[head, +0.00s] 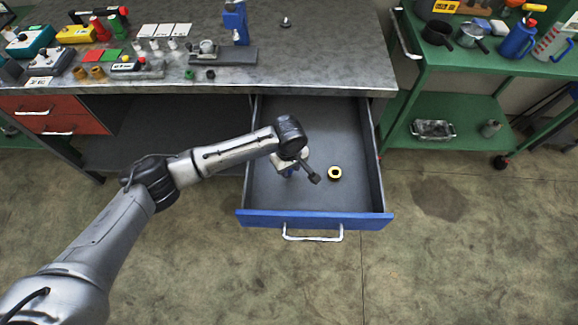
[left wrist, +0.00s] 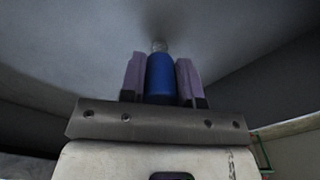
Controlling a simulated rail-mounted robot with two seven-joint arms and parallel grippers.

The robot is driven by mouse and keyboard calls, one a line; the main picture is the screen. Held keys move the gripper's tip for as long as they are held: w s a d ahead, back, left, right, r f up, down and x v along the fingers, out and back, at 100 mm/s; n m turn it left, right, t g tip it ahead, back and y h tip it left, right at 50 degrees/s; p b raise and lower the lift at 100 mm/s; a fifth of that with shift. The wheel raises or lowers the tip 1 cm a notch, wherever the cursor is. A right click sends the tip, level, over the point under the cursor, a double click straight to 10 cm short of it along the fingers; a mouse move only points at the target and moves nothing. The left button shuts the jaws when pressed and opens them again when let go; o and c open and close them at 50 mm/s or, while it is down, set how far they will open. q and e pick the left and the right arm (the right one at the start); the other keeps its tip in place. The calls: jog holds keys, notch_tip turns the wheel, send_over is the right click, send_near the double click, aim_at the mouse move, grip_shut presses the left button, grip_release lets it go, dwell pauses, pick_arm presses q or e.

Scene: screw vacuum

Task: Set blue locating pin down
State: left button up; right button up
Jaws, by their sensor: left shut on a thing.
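My left gripper (head: 288,170) is over the inside of the open blue-fronted drawer (head: 350,205), mostly hidden by its own wrist in the head view. In the left wrist view its two purple-padded fingers (left wrist: 160,80) are shut on the blue locating pin (left wrist: 160,76), one on each side. The pin has a blue cylindrical body and a pale metallic tip pointing at a grey surface. I cannot tell whether the tip touches that surface. My right gripper is not in view.
A brass ring (head: 335,173) lies on the drawer floor, right of my gripper. The drawer floor around it is otherwise bare. The workbench top (head: 330,60) above holds several parts at its left. A green cart (head: 450,85) stands at the right.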

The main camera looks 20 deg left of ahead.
pick_arm(q)
jog(key=o, duration=1)
jog(key=shift+f, duration=0.15)
jog(key=shift+c, duration=0.2)
jog(key=shift+r, duration=0.25)
notch_tip(320, 180, up, 12)
jog(key=p, duration=0.4)
jog(key=shift+f, duration=0.1)
